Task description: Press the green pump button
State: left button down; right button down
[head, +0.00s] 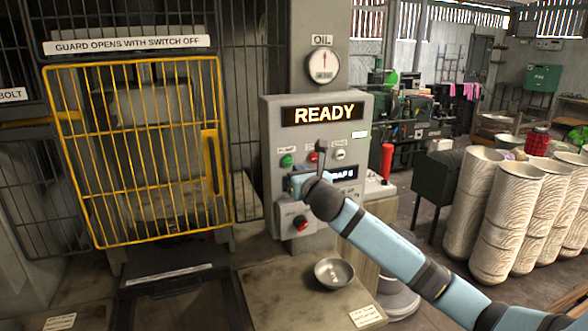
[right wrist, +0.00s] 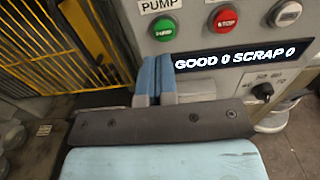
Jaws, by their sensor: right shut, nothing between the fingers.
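The green pump button (head: 287,160) is at the upper left of the grey control panel (head: 275,120), under a PUMP label. It also shows at the top of the right wrist view (right wrist: 163,29). My right gripper (head: 292,184) is in front of the panel, a little below the green button in the picture. In the right wrist view its blue fingers (right wrist: 155,75) are together and empty, with their tips just below the button. I cannot tell whether they touch the panel. My left gripper is not in view.
A red stop button (right wrist: 226,19) and a white button (right wrist: 287,13) sit right of the green one. A counter display (right wrist: 235,57) reads GOOD 0 SCRAP 0. A yellow guard (head: 140,75) stands left. A metal bowl (head: 334,272) rests on the bench below.

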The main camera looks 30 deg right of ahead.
jog(key=v, duration=0.3)
jog(key=f+b+v, duration=0.1)
jog(key=v, duration=0.1)
jog(key=shift+s, duration=0.35)
jog(key=shift+s+r, duration=0.1)
dwell(0.4)
jog(key=s+a+f+m+g+y, duration=0.1)
jog(key=s+a+f+m+y, duration=0.2)
jog(key=f, duration=0.5)
jog(key=s+a+f+m+g, duration=0.2)
jog(key=a+f+m, duration=0.2)
jog(key=f, duration=0.5)
jog(key=s+a+f+m+g+y, duration=0.1)
jog(key=s+a+f+m+y, duration=0.2)
jog(key=f, duration=0.5)
jog(key=s+a+f+m+g, duration=0.1)
jog(key=s+a+f+m, duration=0.3)
jog(key=s+f+m, duration=0.2)
jog(key=s+a+f+m+g, duration=0.1)
jog(key=s+a+f+m, duration=0.3)
jog(key=s+f+m, duration=0.2)
jog(key=s+a+f+m+y, duration=0.1)
jog(key=s+a+f+m, duration=0.3)
jog(key=s+f+m, duration=0.3)
jog(key=s+m, duration=0.1)
jog(key=s, duration=0.2)
jog(key=shift+m+g, duration=0.3)
jog(key=shift+g, duration=0.1)
